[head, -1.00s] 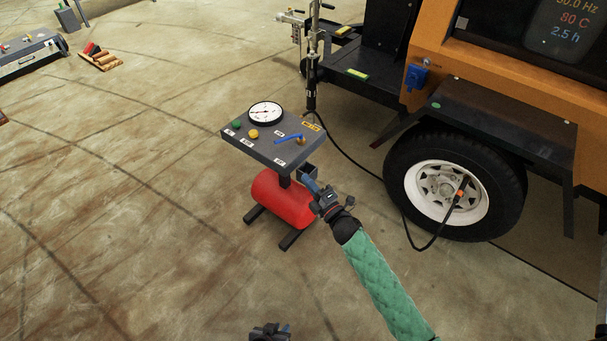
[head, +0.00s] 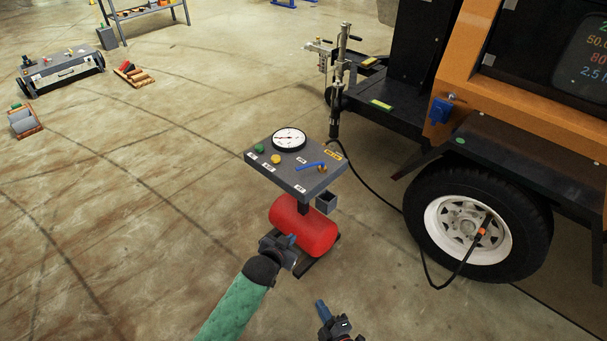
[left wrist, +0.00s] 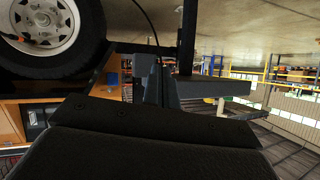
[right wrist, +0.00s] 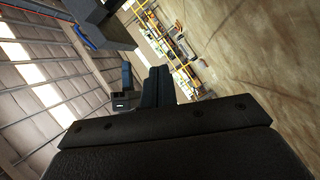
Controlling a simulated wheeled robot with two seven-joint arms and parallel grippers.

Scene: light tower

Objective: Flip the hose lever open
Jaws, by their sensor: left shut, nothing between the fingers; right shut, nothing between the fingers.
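The blue hose lever (head: 311,165) lies across the top of the grey control panel (head: 290,176), with its brass fitting (head: 322,168) at its right end. My left gripper (head: 291,240) is shut and empty, below and in front of the panel, beside the red tank in the picture. It does not touch the lever. Its shut fingers show in the left wrist view (left wrist: 160,85). My right gripper (head: 321,306) is shut and empty, lower in the picture and apart from the panel. Its fingers show in the right wrist view (right wrist: 155,85).
The panel stands on a post over a red tank (head: 304,228) and carries a round gauge (head: 289,139), a green button (head: 259,148) and a yellow button (head: 276,159). A small dark box (head: 326,204) hangs at its front right. An orange trailer's wheel (head: 470,229) stands right, with a black hose.

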